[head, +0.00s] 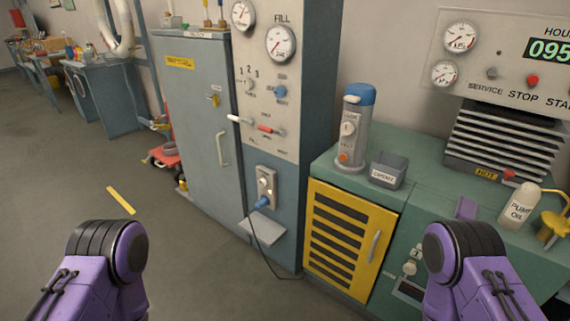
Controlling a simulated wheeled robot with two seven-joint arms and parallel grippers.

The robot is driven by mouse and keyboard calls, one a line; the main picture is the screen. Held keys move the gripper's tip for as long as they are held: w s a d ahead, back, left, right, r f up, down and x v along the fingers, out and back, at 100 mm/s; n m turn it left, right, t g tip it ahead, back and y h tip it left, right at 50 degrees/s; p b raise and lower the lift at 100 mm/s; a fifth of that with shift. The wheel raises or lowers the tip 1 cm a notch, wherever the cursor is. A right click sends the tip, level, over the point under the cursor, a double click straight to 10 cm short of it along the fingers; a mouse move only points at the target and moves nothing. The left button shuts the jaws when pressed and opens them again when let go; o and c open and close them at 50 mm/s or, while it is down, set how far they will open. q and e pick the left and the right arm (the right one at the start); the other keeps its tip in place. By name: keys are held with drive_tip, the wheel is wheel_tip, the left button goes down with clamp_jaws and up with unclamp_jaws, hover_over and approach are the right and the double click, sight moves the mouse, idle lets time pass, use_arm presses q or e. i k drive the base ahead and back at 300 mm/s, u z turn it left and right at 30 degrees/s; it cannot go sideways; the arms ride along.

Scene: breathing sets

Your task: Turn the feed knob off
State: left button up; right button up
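No label reading "feed" is legible, so I cannot tell which control is the feed knob. Another pale knob (410,268) is on the green cabinet front.
A grey bin (388,170), a pump oil bottle (519,206) and a finned block labelled hot (500,140) stand on the green bench (440,190). A cord hangs from the socket (265,187) beside the grey locker (200,120). The floor at left is mostly clear.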

sight(247, 84)
drive_tip(key=z, duration=0.35)
drive_tip(key=i, duration=1.15)
drive_tip(key=u, duration=0.35)
